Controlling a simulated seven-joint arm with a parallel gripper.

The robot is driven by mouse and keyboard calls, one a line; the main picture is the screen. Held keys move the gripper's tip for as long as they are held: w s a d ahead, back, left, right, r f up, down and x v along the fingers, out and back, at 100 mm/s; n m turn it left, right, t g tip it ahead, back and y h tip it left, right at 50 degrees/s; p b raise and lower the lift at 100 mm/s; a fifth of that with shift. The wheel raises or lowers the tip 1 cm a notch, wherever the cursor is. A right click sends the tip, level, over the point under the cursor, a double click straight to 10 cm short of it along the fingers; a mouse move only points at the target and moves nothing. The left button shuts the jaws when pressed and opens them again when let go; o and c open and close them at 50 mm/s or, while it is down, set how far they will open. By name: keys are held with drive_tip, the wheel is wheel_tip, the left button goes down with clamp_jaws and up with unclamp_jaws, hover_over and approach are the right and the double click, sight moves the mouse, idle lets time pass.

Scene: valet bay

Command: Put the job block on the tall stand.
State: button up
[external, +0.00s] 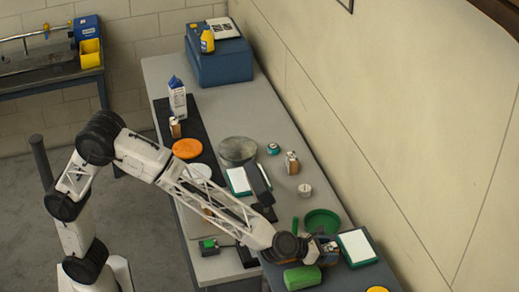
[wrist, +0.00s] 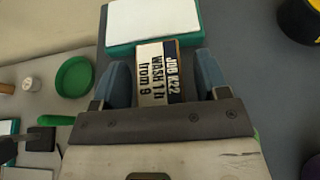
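The job block (wrist: 158,72), with a white label reading "JOB K22 WASH 10 from 9", lies between the two blue fingers of my gripper (wrist: 163,80) in the wrist view. Narrow gaps show between the fingers and the block, so the gripper looks open around it. In the external view my gripper (external: 322,252) is low at the near end of the bench, and the block is mostly hidden there. Round discs in orange (external: 187,148), grey (external: 238,150) and white (external: 198,172) are farther up the bench; I cannot tell which is the tall stand.
A green-framed white pad (external: 357,246) lies just beyond the gripper. A green dish (external: 321,221) and a green cylinder (external: 302,277) are close by. A carton (external: 177,98), small blocks and a blue box (external: 219,62) stand farther back. The wall borders the bench's right side.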

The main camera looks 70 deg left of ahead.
drive_tip(key=shift+r, duration=0.1)
drive_tip(key=v, duration=1.2)
idle(0.4)
idle(0.7)
drive_tip(key=s+a+n+g+y, duration=0.2)
drive_tip(key=s+a+n, duration=0.35)
drive_tip(key=a, duration=0.45)
drive_tip(key=s+a+n+g+y, duration=0.15)
drive_tip(key=s+a+n, duration=0.25)
drive_tip(key=a+n, duration=0.4)
drive_tip(key=s+a+n+g+y, duration=0.15)
drive_tip(key=s+a+n, duration=0.35)
drive_tip(key=a, duration=0.6)
drive_tip(key=s+a+f+n+g+h, duration=0.1)
drive_tip(key=s+a+f+n+g, duration=0.1)
drive_tip(key=s+n, duration=0.3)
drive_tip(key=s+a+f+n+g+h, duration=0.2)
drive_tip(key=s+n, duration=0.4)
drive_tip(key=s, duration=0.6)
drive_tip(key=s+a+f+n+g+h, duration=0.2)
drive_tip(key=s+n, duration=0.4)
drive_tip(key=s, duration=0.3)
drive_tip(key=shift+a, duration=0.8)
